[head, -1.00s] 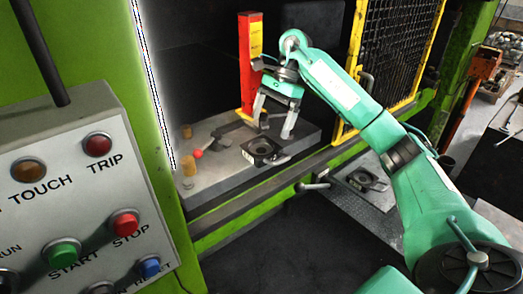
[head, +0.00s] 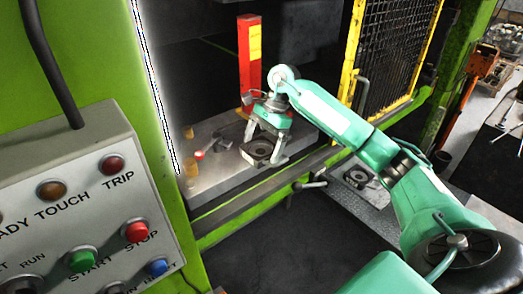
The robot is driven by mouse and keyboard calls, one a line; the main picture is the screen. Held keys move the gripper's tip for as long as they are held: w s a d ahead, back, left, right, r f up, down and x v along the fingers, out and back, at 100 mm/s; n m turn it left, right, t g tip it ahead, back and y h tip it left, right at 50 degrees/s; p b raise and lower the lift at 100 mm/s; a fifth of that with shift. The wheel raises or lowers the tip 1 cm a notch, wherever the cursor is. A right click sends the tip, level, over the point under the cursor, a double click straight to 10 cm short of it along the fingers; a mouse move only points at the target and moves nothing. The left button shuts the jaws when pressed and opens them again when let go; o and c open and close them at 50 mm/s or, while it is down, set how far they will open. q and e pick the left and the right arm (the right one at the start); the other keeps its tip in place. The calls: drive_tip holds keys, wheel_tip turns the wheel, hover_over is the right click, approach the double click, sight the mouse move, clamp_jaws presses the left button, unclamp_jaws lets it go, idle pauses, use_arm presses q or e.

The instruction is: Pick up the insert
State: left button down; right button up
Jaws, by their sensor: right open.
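The insert looks to be the dark square block with a round recess (head: 258,150) on the grey press bed (head: 222,178). My right gripper (head: 264,149) is low over it, fingers pointing down and spread, one finger at its back left and one at its right side. The fingers straddle the block; I cannot tell whether they touch it. The gripper partly hides the block's back. A second, similar block with a round recess (head: 357,177) lies on a surface outside the press, partly hidden by my right arm. My left gripper is not in view.
A red post (head: 249,55) stands behind the gripper. A red-knobbed rod (head: 200,155) and small brown cylinders (head: 190,165) are left on the bed. A yellow-framed mesh guard (head: 400,50) is at right. A control panel (head: 80,200) fills the lower left.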

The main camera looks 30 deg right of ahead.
drive_tip(key=c, duration=1.7)
drive_tip(key=shift+w+r, duration=0.1)
drive_tip(key=shift+c, duration=1.3)
